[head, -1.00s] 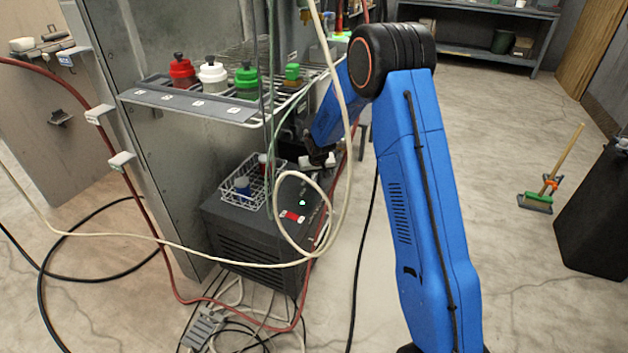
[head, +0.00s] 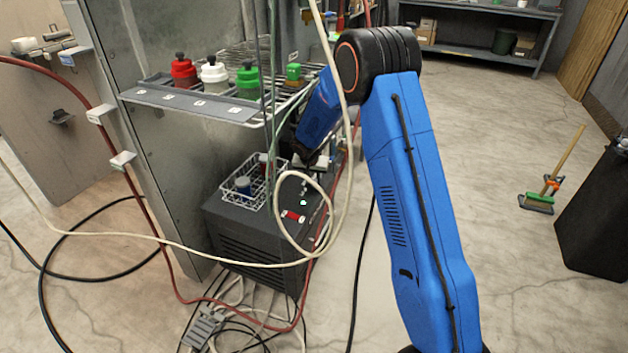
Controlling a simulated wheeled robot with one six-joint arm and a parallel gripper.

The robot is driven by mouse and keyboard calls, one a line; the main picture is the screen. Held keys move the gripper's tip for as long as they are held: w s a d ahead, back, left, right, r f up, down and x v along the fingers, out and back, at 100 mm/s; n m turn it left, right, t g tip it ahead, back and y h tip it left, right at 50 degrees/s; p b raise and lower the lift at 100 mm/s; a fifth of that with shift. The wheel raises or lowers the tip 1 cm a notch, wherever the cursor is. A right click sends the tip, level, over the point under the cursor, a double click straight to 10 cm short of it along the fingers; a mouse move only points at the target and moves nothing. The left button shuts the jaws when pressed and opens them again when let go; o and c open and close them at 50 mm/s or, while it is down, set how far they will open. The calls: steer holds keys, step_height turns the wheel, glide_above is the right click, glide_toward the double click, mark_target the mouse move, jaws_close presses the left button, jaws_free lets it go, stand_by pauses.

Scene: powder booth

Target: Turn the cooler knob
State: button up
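The cooler is a dark grey box (head: 240,229) on the floor below the wire shelf. Its top carries a small green light (head: 303,203) and a red switch or label (head: 293,216). Small pale and dark details sit behind the light, but I cannot make out which is the knob. My gripper (head: 304,160) is a dark shape at the end of my blue arm, above the far part of the cooler top. Its fingers are too small and shadowed to show whether they are open, or whether they touch anything.
A wire basket (head: 228,196) with a blue-capped container (head: 243,185) stands on the cooler. The wire shelf (head: 190,103) above holds red, white and green bottles. A cream hose (head: 341,190) loops in front of the cooler. Cables lie on the floor; open floor is at right.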

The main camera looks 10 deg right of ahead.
steer(key=shift+m, duration=0.3)
steer(key=o, duration=1)
steer(key=shift+o, duration=0.2)
steer(key=v, duration=0.7)
steer(key=shift+a+r, duration=0.15)
steer(key=shift+r, duration=0.05)
